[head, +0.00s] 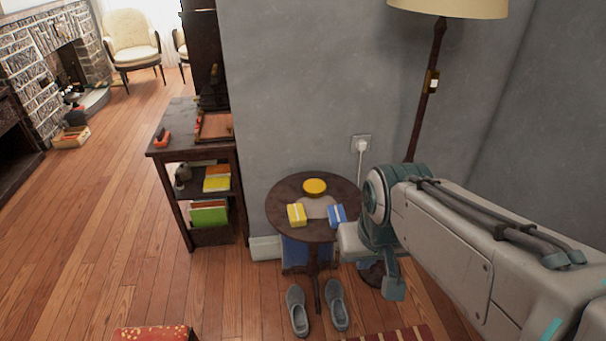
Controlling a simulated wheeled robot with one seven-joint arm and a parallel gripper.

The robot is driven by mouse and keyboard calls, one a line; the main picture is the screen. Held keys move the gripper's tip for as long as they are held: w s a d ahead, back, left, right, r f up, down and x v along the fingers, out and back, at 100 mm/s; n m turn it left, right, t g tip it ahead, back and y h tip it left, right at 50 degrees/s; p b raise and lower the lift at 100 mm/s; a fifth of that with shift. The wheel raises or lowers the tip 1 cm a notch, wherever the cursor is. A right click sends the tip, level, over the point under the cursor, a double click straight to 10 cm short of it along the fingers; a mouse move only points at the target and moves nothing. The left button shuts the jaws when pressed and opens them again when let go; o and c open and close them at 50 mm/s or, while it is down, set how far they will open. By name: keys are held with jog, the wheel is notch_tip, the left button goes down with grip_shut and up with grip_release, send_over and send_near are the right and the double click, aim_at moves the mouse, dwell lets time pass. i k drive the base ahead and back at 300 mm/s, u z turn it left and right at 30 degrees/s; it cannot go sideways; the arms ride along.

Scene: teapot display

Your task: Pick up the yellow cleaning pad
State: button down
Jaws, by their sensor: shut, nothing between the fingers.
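Two yellow things lie on the small round dark table (277,198). A round, flat yellow pad (315,187) lies at its back. A yellow block with a pale band (297,214) lies at its front left. I cannot tell for sure which one is the cleaning pad. My gripper (393,288) hangs at the end of my arm, in front of the table's right side and apart from both yellow things. It looks shut and empty; its fingertips are small and hard to make out.
A blue block with a pale band (336,214) and a grey flat piece (314,208) are on the table. Two grey slippers (298,310) lie below. A floor lamp (432,80) stands behind right, a dark shelf (175,145) at left.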

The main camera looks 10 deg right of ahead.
aim_at(297, 217)
jog(key=z, duration=0.05)
jog(key=k, duration=0.5)
jog(key=u, duration=0.75)
jog(key=i, duration=1.45)
jog(key=z, duration=1.9)
